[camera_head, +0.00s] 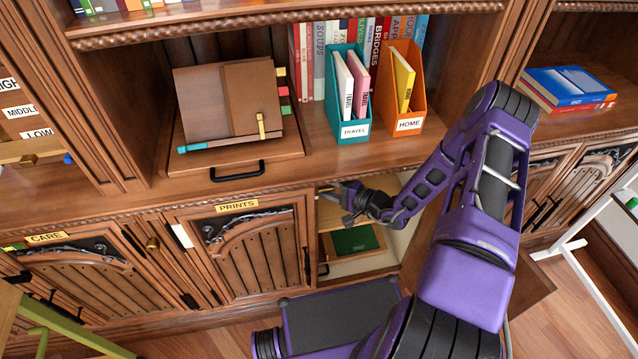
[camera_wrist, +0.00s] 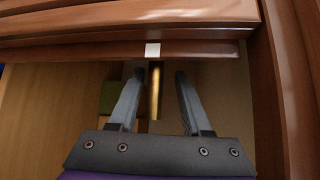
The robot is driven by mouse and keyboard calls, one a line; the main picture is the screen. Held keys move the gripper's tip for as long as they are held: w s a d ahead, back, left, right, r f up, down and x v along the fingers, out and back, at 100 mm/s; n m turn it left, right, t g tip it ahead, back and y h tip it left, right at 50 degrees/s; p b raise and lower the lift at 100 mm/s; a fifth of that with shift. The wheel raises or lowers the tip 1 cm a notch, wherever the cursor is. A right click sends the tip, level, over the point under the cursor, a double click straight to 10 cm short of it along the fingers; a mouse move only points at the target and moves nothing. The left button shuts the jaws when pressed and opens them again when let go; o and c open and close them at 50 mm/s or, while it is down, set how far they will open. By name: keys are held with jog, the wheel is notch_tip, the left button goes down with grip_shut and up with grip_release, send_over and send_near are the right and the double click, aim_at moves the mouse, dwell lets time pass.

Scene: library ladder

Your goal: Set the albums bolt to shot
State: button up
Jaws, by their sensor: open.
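My gripper (camera_head: 340,198) reaches into the upper part of an open cupboard to the right of the PRINTS door. In the wrist view my gripper (camera_wrist: 161,78) is open, with one finger on each side of a brass rod (camera_wrist: 155,92). The rod, which looks like the bolt, hangs upright below a small pale plate (camera_wrist: 152,50) on the cupboard's top rail. I cannot tell whether either finger touches it. No albums label is visible; my arm covers part of the cupboard front.
The PRINTS door (camera_head: 245,252) is closed on the left. The cupboard's open door (camera_head: 527,288) shows behind my arm. A green item (camera_head: 355,240) lies inside on a shelf. Teal (camera_head: 348,115) and orange (camera_head: 402,100) file boxes stand on the counter above.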

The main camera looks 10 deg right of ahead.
jog(key=v, duration=1.7)
jog(key=shift+s, duration=0.2)
jog(key=shift+d, duration=0.1)
